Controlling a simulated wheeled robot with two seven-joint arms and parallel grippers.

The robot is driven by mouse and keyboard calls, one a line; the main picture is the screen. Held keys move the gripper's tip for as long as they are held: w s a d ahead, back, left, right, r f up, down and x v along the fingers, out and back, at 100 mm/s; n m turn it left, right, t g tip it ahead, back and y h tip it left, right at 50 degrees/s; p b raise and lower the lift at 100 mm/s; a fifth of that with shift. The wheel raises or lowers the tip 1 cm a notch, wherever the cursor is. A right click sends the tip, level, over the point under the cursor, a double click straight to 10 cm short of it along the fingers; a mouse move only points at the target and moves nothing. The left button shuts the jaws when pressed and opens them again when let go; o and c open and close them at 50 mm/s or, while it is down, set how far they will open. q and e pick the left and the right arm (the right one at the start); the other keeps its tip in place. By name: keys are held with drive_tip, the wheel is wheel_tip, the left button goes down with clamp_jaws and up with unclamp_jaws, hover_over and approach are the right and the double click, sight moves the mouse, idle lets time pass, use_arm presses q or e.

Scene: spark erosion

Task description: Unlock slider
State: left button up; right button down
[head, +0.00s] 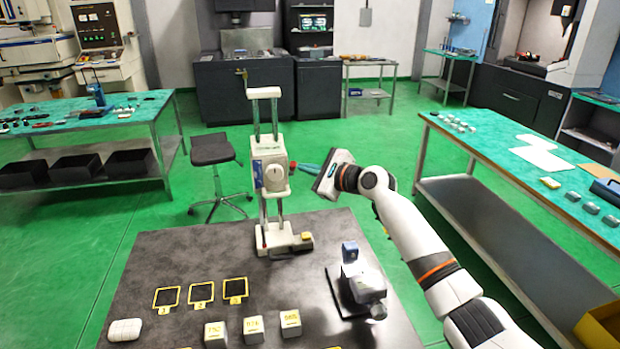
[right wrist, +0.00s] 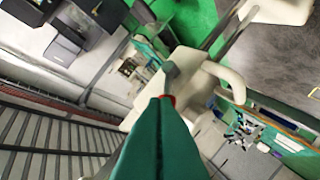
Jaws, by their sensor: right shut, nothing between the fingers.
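The slider (head: 268,168) is a pale head with a round dial, carried on two upright columns of a stand (head: 285,238). A small red part (head: 293,167) shows at its right side, between the slider and my right gripper (head: 308,168). My right gripper is shut and empty, its teal fingers pointing left at that part. In the right wrist view the closed fingers (right wrist: 163,110) end at a red spot (right wrist: 169,99), beside a short grey lever (right wrist: 172,75) on a pale body. I cannot tell whether they touch. My left gripper is not in view.
The stand is on a dark table (head: 180,262). A grey and blue device (head: 360,283) stands at its right. Several labelled blocks (head: 253,330), black squares with yellow frames (head: 201,292) and a white rounded object (head: 125,329) lie in front. A stool (head: 212,150) stands behind.

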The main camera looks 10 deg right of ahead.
drive_tip(key=shift+w+r+p, duration=0.75)
drive_tip(key=shift+w+p, duration=0.1)
idle(0.4)
